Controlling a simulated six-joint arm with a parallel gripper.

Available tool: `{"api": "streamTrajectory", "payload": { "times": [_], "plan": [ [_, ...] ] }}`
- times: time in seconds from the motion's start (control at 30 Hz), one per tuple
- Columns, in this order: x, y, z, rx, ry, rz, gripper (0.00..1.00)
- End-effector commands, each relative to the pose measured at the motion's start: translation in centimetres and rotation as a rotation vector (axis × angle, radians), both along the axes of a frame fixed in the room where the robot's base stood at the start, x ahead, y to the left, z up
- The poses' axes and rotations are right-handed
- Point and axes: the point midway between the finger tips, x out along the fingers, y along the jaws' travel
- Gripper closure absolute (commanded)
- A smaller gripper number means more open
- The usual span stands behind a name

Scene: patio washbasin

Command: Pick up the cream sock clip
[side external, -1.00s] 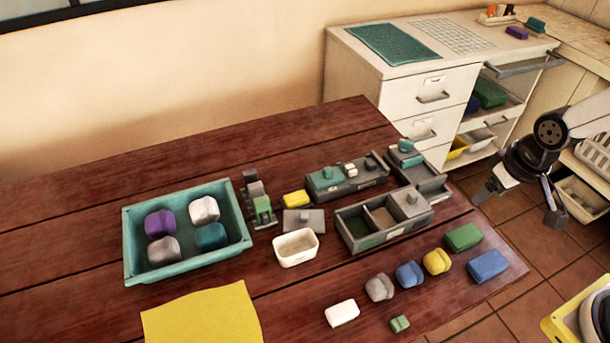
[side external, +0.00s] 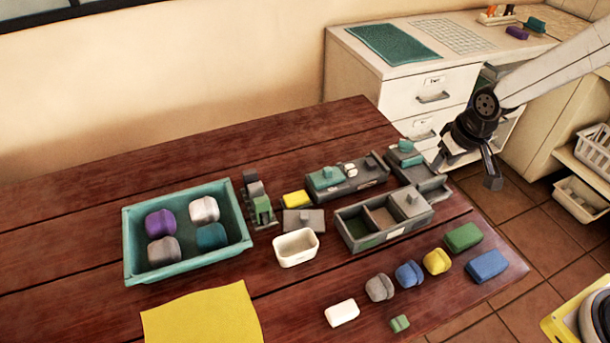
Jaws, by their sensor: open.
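No piece is plainly readable as the cream sock clip. A cream-white block (side external: 341,313) lies at the table's front, left of a small green block (side external: 400,323). Tiny cream pieces (side external: 350,169) sit on a grey lidded box (side external: 366,177) near the back, too small to make out. My gripper (side external: 467,172) hangs open and empty in the air at the right, in front of the white drawer cabinet in the picture, apart from all the pieces.
A teal tray (side external: 131,238) holds several rounded pieces. A cream tub (side external: 296,249), a grey divided box (side external: 345,236) and a small grey rack (side external: 257,200) crowd the middle. Coloured blocks line the right front. A yellow cloth (side external: 202,318) lies at the front; the left planks are clear.

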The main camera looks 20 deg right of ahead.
Motion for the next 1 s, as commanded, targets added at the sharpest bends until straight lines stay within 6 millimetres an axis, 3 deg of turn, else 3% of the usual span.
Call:
{"api": "streamTrajectory", "payload": {
  "times": [0.2, 0.6, 0.8, 1.0],
  "plan": [
    [5.7, 1.1, -2.1, -0.002, -0.023, -0.001, 0.53],
    [14.4, 3.6, -7.5, -0.001, -0.069, -0.006, 0.53],
    [17.8, 5.0, -10.6, 0.002, -0.094, -0.009, 0.53],
    [19.7, 5.9, -12.8, 0.004, -0.110, -0.009, 0.53]
  ]
}}
